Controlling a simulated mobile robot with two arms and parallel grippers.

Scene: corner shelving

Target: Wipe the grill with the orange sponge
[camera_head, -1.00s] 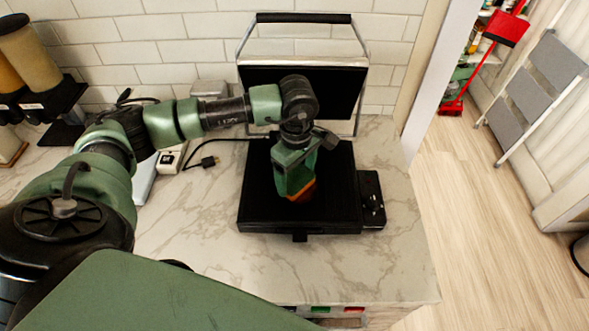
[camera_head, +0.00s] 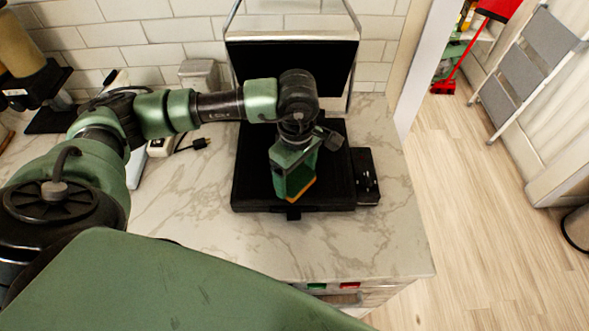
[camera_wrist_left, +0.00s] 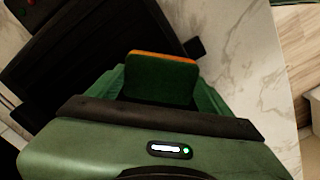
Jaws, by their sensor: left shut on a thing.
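The open black grill (camera_head: 330,160) stands on the marble counter, its lid raised against the tiled wall. My left gripper (camera_head: 293,194) points down over the front part of the grill plate. It is shut on the sponge (camera_head: 303,191), whose orange edge shows below the fingers. In the left wrist view the sponge (camera_wrist_left: 162,78) has a dark green face and an orange edge, and sits between the fingers over the black plate (camera_wrist_left: 90,60). Whether the sponge touches the plate is hard to tell. My right gripper is not in view.
A black control box (camera_head: 367,178) sits at the grill's right side. A plug and cord (camera_head: 195,145) lie left of it. Dispensers (camera_head: 30,70) stand at the far left. The marble counter (camera_head: 200,215) in front is clear, ending at a right edge above the wood floor.

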